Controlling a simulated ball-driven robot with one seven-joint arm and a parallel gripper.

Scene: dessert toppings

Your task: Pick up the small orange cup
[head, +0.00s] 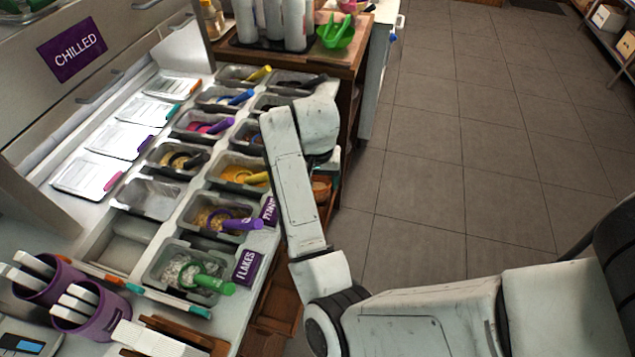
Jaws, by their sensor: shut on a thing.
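A small round orange-brown thing (321,188) shows beside my arm, just right of the counter's wooden side. It may be the small orange cup, but it is partly covered and too small to tell. My arm reaches up from the lower right and bends over near the counter's right edge. The far link points down and away, so my gripper's fingers are hidden behind it. I cannot see what lies between them.
Topping tubs with coloured scoops, such as one with a green scoop (207,283), fill the counter left of my arm. Purple holders (90,308) stand at the lower left. A green scoop bowl (336,34) sits on the back wooden stand. The tiled floor (470,130) at right is clear.

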